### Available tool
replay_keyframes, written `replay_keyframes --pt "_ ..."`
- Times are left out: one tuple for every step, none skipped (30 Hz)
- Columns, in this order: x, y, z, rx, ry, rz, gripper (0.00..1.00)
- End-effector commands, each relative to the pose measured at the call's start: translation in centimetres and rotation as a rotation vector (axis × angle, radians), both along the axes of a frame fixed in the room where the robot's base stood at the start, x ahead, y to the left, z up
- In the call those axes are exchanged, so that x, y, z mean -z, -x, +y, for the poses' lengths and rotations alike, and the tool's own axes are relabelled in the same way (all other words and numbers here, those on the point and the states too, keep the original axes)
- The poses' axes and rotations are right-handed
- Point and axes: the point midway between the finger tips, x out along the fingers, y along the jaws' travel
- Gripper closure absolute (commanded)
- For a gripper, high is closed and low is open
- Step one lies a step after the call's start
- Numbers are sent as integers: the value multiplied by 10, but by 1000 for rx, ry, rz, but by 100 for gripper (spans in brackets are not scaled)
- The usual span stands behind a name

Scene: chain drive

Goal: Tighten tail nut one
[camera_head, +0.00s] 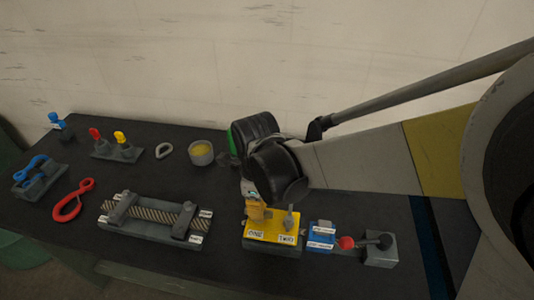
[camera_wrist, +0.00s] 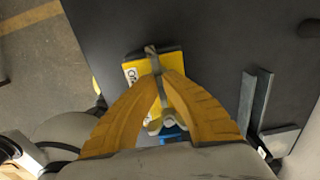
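In the head view, a yellow block (camera_head: 272,228) on a dark base carries the labels ONE and TWO. A grey upright post with a knob (camera_head: 290,219) stands on the TWO side. My gripper (camera_head: 255,214) points down at the ONE side, and its yellow fingers hide whatever nut is there. In the wrist view, my gripper (camera_wrist: 163,76) has its fingertips close together over the yellow block (camera_wrist: 134,70). A grey shaft (camera_wrist: 152,57) shows at and between the tips. I cannot tell whether they press on it.
Right of the yellow block are a blue block (camera_head: 320,235), a red ball (camera_head: 346,242) and a grey block (camera_head: 380,250). A rope fixture (camera_head: 154,217), a red hook (camera_head: 71,200) and a round pot (camera_head: 201,152) are to the left. The black table (camera_head: 232,226) is clear between these.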

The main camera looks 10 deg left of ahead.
Motion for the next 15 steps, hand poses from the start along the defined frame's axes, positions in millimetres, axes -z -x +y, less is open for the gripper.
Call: replay_keyframes --pt "0 0 0 0 -1 -1 100" --pt "0 0 0 0 -1 -1 100" --pt "0 0 0 0 -1 -1 100" --pt "0 0 0 0 -1 -1 100" --pt "0 0 0 0 -1 -1 84" --pt "0 0 0 -1 -1 -1 72" --pt "0 0 0 -1 -1 -1 69" --pt "0 0 0 -1 -1 -1 69" --pt "0 0 0 -1 0 -1 69" --pt "0 0 0 -1 0 0 69" --pt "0 0 0 -1 0 0 69" --pt "0 0 0 -1 0 0 69" --pt "0 0 0 -1 0 0 69" --pt "0 0 0 -1 0 0 69" --pt "-1 0 0 -1 0 0 69"
